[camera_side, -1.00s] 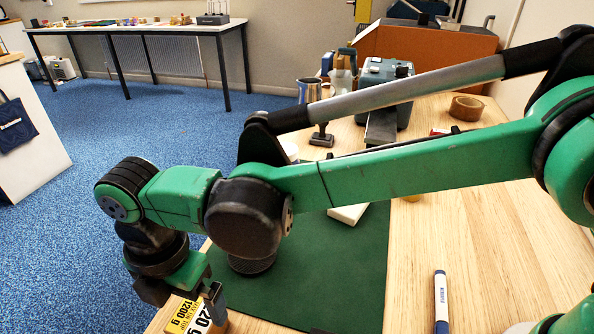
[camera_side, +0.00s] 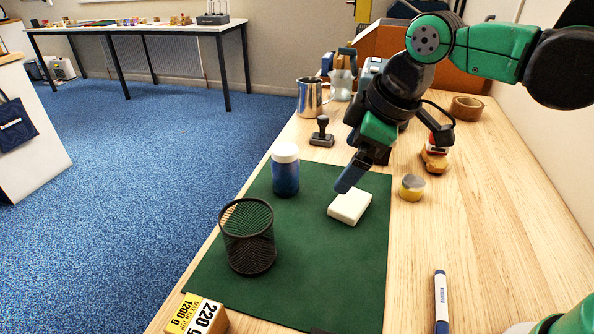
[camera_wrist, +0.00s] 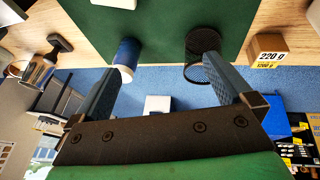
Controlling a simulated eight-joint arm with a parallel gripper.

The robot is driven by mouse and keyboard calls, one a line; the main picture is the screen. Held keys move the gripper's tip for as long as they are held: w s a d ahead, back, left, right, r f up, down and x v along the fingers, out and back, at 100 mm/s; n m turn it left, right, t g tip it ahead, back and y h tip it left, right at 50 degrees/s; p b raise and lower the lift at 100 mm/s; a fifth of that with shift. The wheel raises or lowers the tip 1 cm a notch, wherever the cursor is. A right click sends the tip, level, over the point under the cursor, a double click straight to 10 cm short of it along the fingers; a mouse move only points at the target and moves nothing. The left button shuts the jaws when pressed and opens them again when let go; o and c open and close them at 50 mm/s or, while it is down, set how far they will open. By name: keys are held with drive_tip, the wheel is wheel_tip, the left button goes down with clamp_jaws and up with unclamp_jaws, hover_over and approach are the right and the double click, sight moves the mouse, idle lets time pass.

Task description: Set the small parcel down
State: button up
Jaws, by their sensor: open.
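The small parcel (camera_side: 197,316) is a brown cardboard box with a yellow label and a white "220 g" label. It rests at the front left corner of the green mat (camera_side: 320,285), cut by the lower frame edge in the side view. It also shows at the right of the wrist view (camera_wrist: 268,55). My gripper (camera_side: 390,165) is up at the back right, well away from the parcel. Its blue fingers (camera_wrist: 168,62) are spread wide with nothing between them. One fingertip appears over the edge of a white block (camera_side: 350,207) in the side view; contact cannot be told.
On the mat stand a black mesh cup (camera_side: 248,240) and a blue jar with a white lid (camera_side: 286,172). A stamp (camera_side: 321,134) and metal jug (camera_side: 310,98) stand behind. A yellow tin (camera_side: 412,188) and marker (camera_side: 441,302) lie right. The mat's front centre is clear.

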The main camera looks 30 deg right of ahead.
drive_tip(key=s+d+f+m+t+h, duration=0.1)
drive_tip(key=s+d+f+m, duration=0.3)
drive_tip(key=d+m, duration=0.5)
drive_tip(key=shift+s+d+t, duration=0.2)
drive_tip(key=shift+s+t, duration=0.2)
drive_tip(key=shift+t, duration=0.4)
